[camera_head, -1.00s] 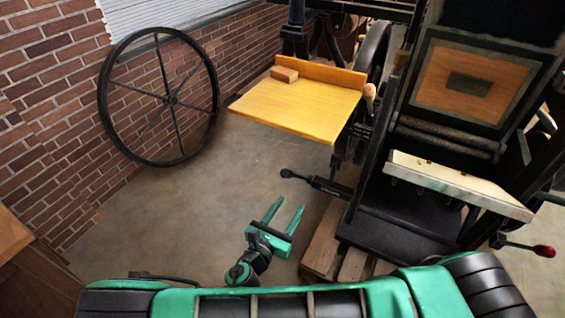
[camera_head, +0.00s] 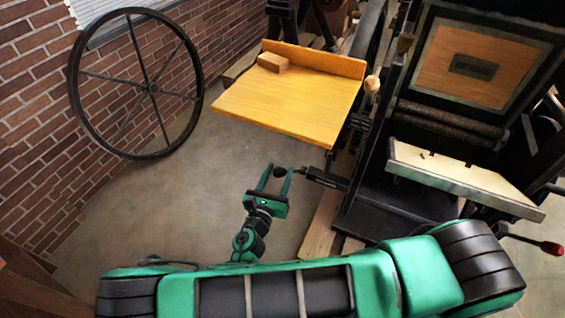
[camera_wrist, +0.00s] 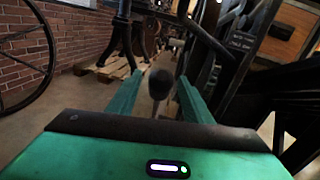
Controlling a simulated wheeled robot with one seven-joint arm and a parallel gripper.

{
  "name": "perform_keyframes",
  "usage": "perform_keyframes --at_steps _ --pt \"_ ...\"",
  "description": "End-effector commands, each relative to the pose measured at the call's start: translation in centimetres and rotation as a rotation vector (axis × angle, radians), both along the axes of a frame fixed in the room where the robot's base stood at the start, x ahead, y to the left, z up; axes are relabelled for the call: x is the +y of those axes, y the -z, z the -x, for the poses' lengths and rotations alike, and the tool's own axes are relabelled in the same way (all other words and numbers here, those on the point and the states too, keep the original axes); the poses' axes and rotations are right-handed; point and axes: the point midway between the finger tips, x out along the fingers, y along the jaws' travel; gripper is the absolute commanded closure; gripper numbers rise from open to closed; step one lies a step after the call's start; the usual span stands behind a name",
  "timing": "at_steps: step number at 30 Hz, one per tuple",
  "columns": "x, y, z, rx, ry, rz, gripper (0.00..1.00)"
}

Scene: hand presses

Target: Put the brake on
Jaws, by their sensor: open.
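My gripper (camera_head: 278,168) is open, with one finger on each side of the knob; I see no contact. Much of the lever behind the knob is hidden in the wrist view. Another lever with a red knob (camera_head: 551,248) is at the right of the press. No label shows which lever is the brake.
The press (camera_head: 400,215) stands at right on wooden boards. A yellow wooden table (camera_head: 285,105) with a small block (camera_head: 272,62) overhangs beyond my gripper. A large black wheel (camera_head: 75,85) leans by the brick wall at left. The floor at left is clear.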

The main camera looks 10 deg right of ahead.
Motion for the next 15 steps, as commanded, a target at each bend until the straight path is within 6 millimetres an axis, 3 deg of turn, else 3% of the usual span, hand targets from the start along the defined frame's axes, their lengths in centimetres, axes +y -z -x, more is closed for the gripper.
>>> perform_keyframes --at_steps 6,15 --pt "-1.4 0.0 -2.8 0.000 0.001 0.000 0.54" --pt "-1.9 0.0 -4.0 0.000 -0.001 -0.001 0.54"
